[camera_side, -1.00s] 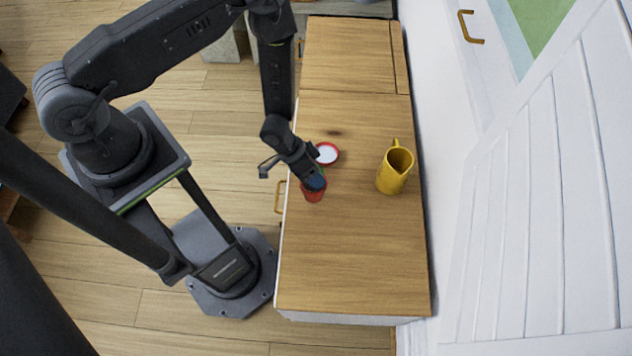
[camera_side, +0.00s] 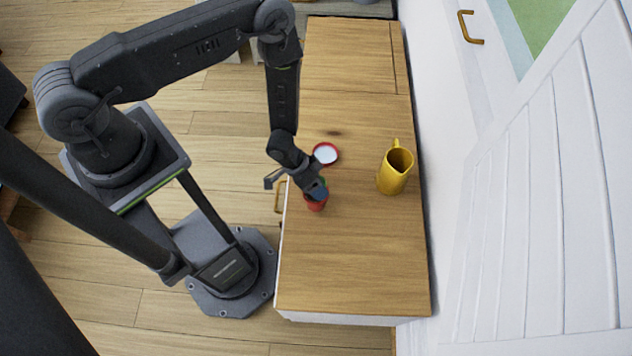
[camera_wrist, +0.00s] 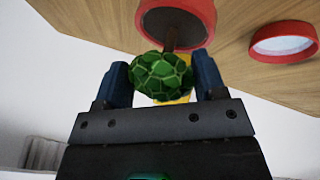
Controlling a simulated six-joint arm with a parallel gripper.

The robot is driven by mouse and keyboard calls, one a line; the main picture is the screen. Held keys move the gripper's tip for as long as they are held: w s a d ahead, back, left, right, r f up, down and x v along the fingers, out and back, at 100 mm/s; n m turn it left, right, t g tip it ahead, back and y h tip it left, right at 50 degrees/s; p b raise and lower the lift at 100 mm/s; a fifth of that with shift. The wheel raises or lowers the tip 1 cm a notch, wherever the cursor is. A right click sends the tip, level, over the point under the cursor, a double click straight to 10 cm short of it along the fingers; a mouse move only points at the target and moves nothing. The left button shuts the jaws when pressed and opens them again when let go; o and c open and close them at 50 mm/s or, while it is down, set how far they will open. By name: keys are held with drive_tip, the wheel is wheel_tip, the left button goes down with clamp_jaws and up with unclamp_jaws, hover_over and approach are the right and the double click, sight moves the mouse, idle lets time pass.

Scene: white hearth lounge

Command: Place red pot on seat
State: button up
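The red pot (camera_side: 316,205) is over the wooden top of the cabinet near its left edge in the side view. In the wrist view its red rim (camera_wrist: 205,12) shows at the top, with dark soil and a stem. The green rounded plant (camera_wrist: 162,75) of the pot sits between the blue fingers of my gripper (camera_wrist: 162,80), which touch it on both sides. In the side view my gripper (camera_side: 317,189) is directly at the top of the pot and hides much of the plant. I cannot tell whether the pot's base touches the wood. No seat is clearly in view.
A red-rimmed white dish (camera_side: 326,153) lies just behind the pot, and also shows in the wrist view (camera_wrist: 284,42). A yellow pitcher (camera_side: 394,168) stands to the right. The near part of the cabinet top (camera_side: 350,265) is clear. A white wall runs along the right.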

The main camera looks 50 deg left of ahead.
drive_tip(key=o, duration=0.3)
